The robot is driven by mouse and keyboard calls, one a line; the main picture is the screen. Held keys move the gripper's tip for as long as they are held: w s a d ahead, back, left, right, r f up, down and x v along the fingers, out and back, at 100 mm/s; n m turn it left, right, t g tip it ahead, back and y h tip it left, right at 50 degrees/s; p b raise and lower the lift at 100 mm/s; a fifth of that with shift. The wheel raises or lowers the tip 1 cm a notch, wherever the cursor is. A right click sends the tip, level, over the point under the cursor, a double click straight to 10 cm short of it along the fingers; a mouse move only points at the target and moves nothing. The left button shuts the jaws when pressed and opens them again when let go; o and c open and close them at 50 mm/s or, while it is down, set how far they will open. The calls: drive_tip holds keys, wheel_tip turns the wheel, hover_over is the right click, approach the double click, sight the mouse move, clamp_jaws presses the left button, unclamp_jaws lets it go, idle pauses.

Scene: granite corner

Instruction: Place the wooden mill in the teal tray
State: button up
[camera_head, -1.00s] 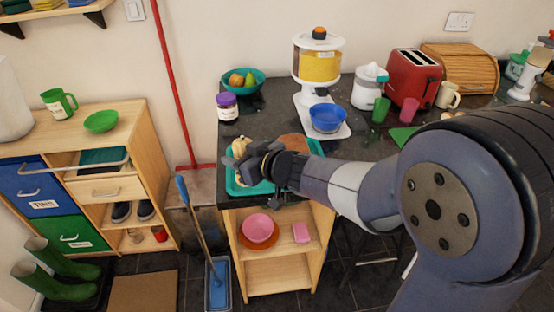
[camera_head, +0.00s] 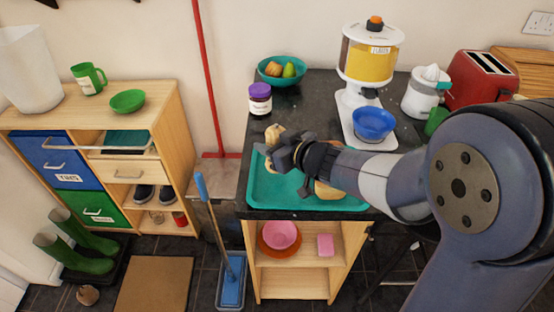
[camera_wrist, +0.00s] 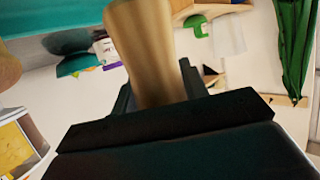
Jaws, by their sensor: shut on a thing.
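The wooden mill (camera_head: 274,133) is pale wood, and its upper end shows above my gripper (camera_head: 276,152) in the head view. The gripper is shut on it. In the wrist view the mill (camera_wrist: 145,50) stands between the fingers, and its far end is out of frame. The teal tray (camera_head: 268,190) lies on the dark counter at its front edge, directly under my gripper and forearm. The gripper is over the tray's back left part. My arm hides part of the tray, and I cannot tell whether the mill touches it.
A round brown wooden thing (camera_head: 328,189) lies in the tray, partly hidden by my arm.

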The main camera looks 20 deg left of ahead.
drive_tip(key=shift+f+b, duration=0.6)
drive_tip(key=shift+f, duration=1.4)
drive_tip(key=shift+f, duration=0.1)
drive_tip(key=o, duration=1.1)
drive_tip(key=shift+r, duration=0.25)
drive_tip(key=p+v, duration=0.2)
drive_tip(key=v, duration=1)
drive_tip(key=shift+f, duration=0.15)
